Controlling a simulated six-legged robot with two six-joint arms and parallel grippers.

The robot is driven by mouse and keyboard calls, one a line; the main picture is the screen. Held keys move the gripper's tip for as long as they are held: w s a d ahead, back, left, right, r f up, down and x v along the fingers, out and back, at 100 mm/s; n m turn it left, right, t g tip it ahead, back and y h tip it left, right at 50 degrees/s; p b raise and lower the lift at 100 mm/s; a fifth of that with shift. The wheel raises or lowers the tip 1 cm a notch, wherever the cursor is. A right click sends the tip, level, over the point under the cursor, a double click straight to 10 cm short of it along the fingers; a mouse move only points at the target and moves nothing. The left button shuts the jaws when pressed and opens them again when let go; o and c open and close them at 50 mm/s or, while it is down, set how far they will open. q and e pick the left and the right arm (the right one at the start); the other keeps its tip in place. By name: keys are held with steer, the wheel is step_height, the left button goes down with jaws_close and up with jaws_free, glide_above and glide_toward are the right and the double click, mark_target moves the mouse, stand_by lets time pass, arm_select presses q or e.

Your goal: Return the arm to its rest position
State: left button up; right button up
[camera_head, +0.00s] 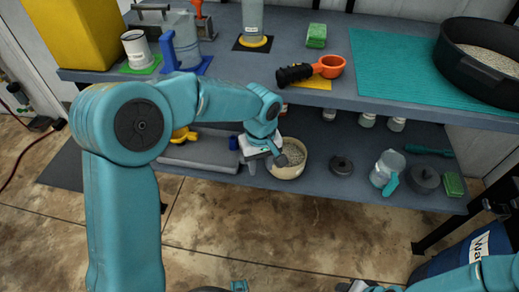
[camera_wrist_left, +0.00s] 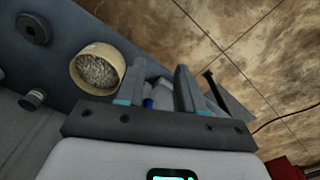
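My left arm (camera_head: 130,180) is teal and reaches from the left across the front of the bench to the lower shelf. My left gripper (camera_head: 264,163) hangs by the left side of a cream bowl of grey granules (camera_head: 291,166). In the left wrist view its fingers (camera_wrist_left: 160,88) are apart with nothing held between them, and the bowl (camera_wrist_left: 97,70) lies outside them. My right arm (camera_head: 490,276) shows only at the bottom right. A small part of what seems to be my right gripper (camera_head: 368,287) is at the bottom edge, mostly cut off.
The upper worktop (camera_head: 240,72) overhangs the lower shelf (camera_head: 320,183). A clear jug (camera_head: 386,170) and dark lids stand right of the bowl. The floor (camera_head: 250,230) in front is open; a blue barrel (camera_head: 465,252) stands right.

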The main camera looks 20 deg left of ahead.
arm_select(q)
steer(key=shift+r+m, duration=0.3)
steer(key=shift+r, duration=0.2)
arm_select(e)
steer(key=shift+w+r, duration=0.1)
steer(key=shift+r, duration=0.45)
arm_select(q)
steer(key=s+f+g, duration=0.3)
steer(key=s+f, duration=0.5)
steer(key=f, duration=0.3)
steer(key=s+d+f+m+h, duration=0.2)
steer(key=s+d+f, duration=0.2)
steer(key=s+f, duration=0.3)
steer(key=s+d+f+m+h, duration=0.1)
steer(key=s+d+f+h, duration=0.1)
steer(key=s+d+f, duration=0.45)
arm_select(e)
steer(key=s+a+g, duration=0.2)
steer(key=s, duration=0.3)
arm_select(q)
step_height(320, 180, up, 16)
steer(key=w+a+m+t+p, duration=0.1)
steer(key=a+m+t+p, duration=0.1)
steer(key=p, duration=1.3)
steer(key=shift+w+a+m+t, duration=0.2)
steer(key=shift+w+m+t, duration=0.2)
steer(key=shift+m+t, duration=0.25)
arm_select(e)
step_height(320, 180, up, 14)
steer(key=shift+n, duration=0.3)
